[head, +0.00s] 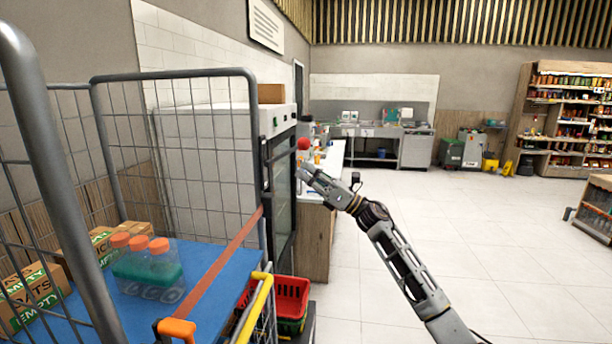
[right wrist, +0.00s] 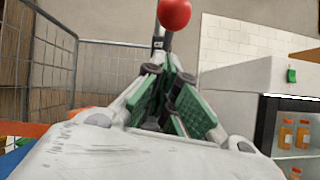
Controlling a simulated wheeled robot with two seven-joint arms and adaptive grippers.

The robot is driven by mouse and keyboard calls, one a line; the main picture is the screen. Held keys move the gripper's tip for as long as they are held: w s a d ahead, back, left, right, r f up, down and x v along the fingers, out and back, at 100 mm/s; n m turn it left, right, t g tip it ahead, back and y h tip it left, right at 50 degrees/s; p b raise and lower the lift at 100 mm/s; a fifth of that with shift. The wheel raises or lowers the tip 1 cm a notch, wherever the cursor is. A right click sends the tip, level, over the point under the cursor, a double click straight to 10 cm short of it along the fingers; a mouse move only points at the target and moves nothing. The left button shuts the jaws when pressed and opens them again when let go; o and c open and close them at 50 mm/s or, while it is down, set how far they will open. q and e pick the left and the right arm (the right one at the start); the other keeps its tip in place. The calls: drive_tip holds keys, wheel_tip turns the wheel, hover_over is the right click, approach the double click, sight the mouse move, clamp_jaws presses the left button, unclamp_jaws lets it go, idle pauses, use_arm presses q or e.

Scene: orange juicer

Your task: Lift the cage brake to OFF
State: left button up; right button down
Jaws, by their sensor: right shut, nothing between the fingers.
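The roll cage (head: 172,75), with grey wire sides and a blue shelf (head: 215,262), stands at the left in the head view. An orange-capped handle (head: 177,328) shows at its near lower edge; I cannot tell whether this is the brake. A red ball knob (head: 303,143) shows just above my right gripper (head: 303,172). In the right wrist view the red knob (right wrist: 174,14) tops a short grey stem, behind and above the tips of my right gripper (right wrist: 168,66). The right gripper is shut and empty; contact with the stem is unclear. My left gripper is out of view.
Orange-capped bottles (head: 160,262) and cartons (head: 28,296) sit on the shelf. A yellow bar (head: 255,308) and red basket (head: 292,295) are near the cage's right front. A glass-fronted machine (head: 281,195) and counter (head: 316,235) stand behind. Floor (head: 480,240) at right is clear.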

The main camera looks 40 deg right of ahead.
sight(290, 152)
drive_tip(key=shift+r+g+h, duration=0.4)
drive_tip(key=shift+r+g, duration=0.2)
drive_tip(key=shift+r, duration=0.55)
drive_tip(key=shift+r, duration=0.2)
drive_tip(key=shift+s+d+r, duration=0.1)
drive_tip(key=shift+d+r, duration=0.05)
drive_tip(key=shift+r, duration=0.1)
